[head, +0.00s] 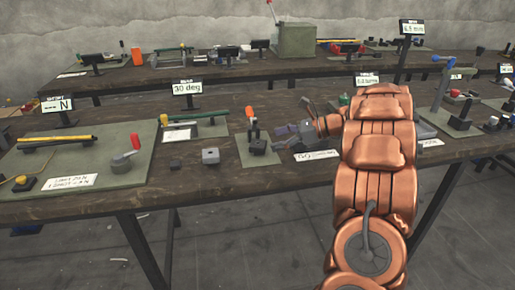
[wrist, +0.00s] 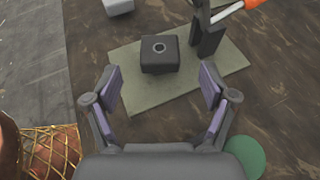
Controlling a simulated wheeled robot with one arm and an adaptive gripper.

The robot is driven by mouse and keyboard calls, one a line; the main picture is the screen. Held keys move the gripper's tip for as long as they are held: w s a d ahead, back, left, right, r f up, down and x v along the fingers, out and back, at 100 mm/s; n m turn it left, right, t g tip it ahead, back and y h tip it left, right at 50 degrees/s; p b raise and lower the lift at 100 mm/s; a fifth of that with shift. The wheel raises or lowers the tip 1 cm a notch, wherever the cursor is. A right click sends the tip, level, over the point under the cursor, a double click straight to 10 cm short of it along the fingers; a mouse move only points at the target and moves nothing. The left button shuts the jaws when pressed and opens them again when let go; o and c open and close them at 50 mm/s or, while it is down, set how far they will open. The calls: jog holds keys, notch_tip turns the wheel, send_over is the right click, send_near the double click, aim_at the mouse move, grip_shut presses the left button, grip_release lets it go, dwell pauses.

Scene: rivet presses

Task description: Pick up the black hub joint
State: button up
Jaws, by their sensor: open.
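The black hub joint (wrist: 160,55) is a dark block with a round hole in its top. It sits on a grey-green mat (wrist: 150,98) in the wrist view. In the head view, the hub joint (head: 257,147) is small, at the foot of the orange-handled press. My gripper (wrist: 160,88) is open and empty, its two fingers pointing toward the block from either side, short of it. In the head view, my gripper (head: 284,136) is to the right of the block, with a visible gap between them.
The press (wrist: 208,38) with an orange handle stands beside the hub joint on the mat. A grey block (head: 210,155) and a smaller dark block (head: 174,163) lie to the left on the wooden table. A green round thing (wrist: 243,158) is near my right finger.

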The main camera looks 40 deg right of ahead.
aim_at(255, 143)
jog(key=shift+w+a+f, duration=0.25)
jog(key=shift+w+a, duration=0.25)
jog(key=shift+x, duration=3)
jog(key=c, duration=1.2)
jog(key=shift+r, duration=0.1)
jog(key=shift+c, duration=0.2)
